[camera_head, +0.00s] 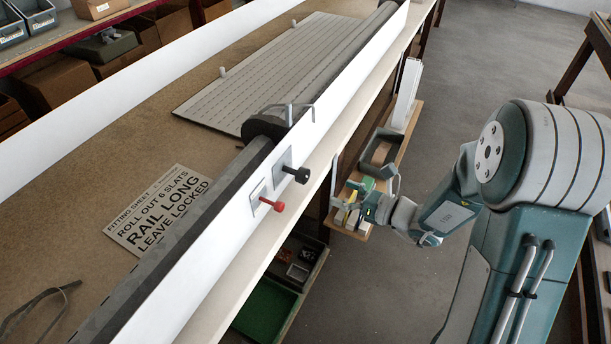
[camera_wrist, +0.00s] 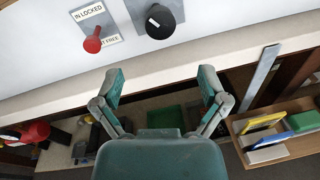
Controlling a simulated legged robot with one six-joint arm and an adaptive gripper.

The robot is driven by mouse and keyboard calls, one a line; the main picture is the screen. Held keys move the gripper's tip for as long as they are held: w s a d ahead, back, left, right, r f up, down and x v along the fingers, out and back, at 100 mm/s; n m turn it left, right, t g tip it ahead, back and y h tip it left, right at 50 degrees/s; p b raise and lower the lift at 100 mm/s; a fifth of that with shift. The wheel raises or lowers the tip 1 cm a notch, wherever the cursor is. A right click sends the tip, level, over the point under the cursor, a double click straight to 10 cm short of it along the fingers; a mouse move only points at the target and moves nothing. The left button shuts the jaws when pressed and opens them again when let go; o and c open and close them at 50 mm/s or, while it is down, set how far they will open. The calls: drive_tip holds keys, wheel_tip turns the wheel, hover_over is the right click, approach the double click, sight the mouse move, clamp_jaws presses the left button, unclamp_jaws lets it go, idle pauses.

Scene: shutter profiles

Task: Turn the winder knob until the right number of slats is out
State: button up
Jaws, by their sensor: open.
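The black winder knob (camera_head: 297,174) sticks out of a plate on the white front rail; a white mark shows on its face in the wrist view (camera_wrist: 160,21). Left of it is a red lock knob (camera_head: 272,205), by a label reading "IN LOCKED" and "...T FREE" in the wrist view (camera_wrist: 93,42); I cannot tell whether it is in or out. The grey slatted sheet (camera_head: 250,80) lies on the bench behind a dark roll. A sign (camera_head: 160,212) reads "ROLL OUT 6 SLATS, RAIL LONG, LEAVE LOCKED". My gripper (camera_wrist: 160,82) is open, empty, apart from the knob.
The white rail (camera_head: 225,245) runs along the bench front above a pale ledge. A side shelf (camera_head: 348,228) holds yellow, green and blue items and a grey bin (camera_head: 380,152). A green tray (camera_head: 265,310) sits below the bench.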

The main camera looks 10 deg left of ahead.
sight(308, 178)
drive_tip(key=w+a+n, duration=0.1)
drive_tip(key=a+n, duration=0.2)
drive_tip(key=w+a+n, duration=0.2)
drive_tip(key=a+n, duration=0.1)
drive_tip(key=n, duration=0.1)
drive_tip(key=w+a+f+n+y, duration=0.1)
drive_tip(key=a+n, duration=0.2)
drive_tip(key=n, duration=0.1)
drive_tip(key=shift+w+a+f+t, duration=0.1)
drive_tip(key=shift+w+a+t, duration=0.05)
drive_tip(key=shift+w+t, duration=0.15)
drive_tip(key=c, duration=1.1)
